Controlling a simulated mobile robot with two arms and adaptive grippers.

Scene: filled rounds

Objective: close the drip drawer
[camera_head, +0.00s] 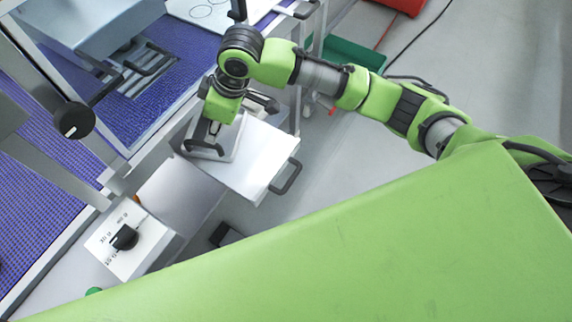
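The drip drawer (255,165) looks like a pale, flat-topped box standing out from the machine, with a black bar handle (287,178) on its outer, right-hand end. My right gripper (243,130) hangs over the inner part of the drawer, with its dark fingers spread apart. No object shows between the fingers. It is away from the handle, and I cannot tell whether it touches the drawer top. My arm covers the drawer's far inner corner. My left gripper is not in view.
A control box with a black knob (125,237) stands at the lower left. A grey frame and a blue perforated surface (40,190) fill the left side. A green bin (352,54) and a red box stand behind my arm. The floor (340,160) right of the handle is clear.

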